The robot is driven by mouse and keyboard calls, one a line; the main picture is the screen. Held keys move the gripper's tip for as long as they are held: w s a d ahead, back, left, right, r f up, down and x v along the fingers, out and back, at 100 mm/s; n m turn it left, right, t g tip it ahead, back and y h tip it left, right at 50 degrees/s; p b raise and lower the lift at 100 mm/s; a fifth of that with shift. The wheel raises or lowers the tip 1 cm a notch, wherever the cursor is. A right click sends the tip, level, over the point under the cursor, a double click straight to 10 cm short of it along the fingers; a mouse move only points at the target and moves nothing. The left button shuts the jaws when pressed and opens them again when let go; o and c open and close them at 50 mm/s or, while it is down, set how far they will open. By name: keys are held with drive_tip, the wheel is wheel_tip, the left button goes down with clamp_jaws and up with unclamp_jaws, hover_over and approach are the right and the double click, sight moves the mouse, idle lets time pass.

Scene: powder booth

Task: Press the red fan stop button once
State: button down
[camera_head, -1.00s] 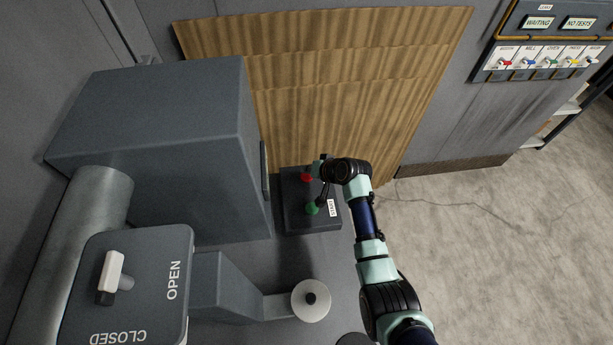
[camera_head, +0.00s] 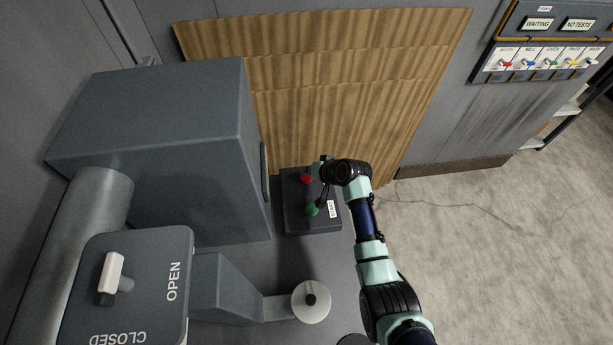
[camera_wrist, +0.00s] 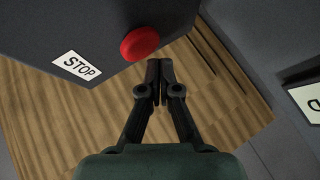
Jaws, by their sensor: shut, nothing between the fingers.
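The red stop button (camera_head: 306,178) sits on a dark control box (camera_head: 296,226), above a green button (camera_head: 312,209). In the wrist view the red button (camera_wrist: 140,43) is a round cap standing out from the box face, beside a white STOP label (camera_wrist: 77,68). My gripper (camera_wrist: 159,66) is shut and empty, its fingertips just to the lower right of the red button in that view. I cannot tell whether they touch it. In the head view my gripper (camera_head: 319,170) is close beside the red button and partly hidden by my own wrist.
A large grey housing (camera_head: 155,150) stands left of the control box. A lever panel marked OPEN and CLOSED (camera_head: 130,285) and a round white disc (camera_head: 311,301) are nearer. A ribbed brown panel (camera_head: 340,80) is behind. Open floor (camera_head: 500,260) lies to the right.

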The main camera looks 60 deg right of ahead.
drive_tip(key=shift+f, duration=0.15)
drive_tip(key=shift+f, duration=0.3)
drive_tip(key=shift+f+b, duration=0.5)
drive_tip(key=shift+b, duration=0.1)
idle(0.4)
idle(0.4)
drive_tip(key=shift+r+p, duration=0.9)
drive_tip(key=shift+r, duration=0.05)
wheel_tip(320, 180, up, 5)
drive_tip(key=p, duration=0.4)
drive_tip(key=shift+p, duration=0.35)
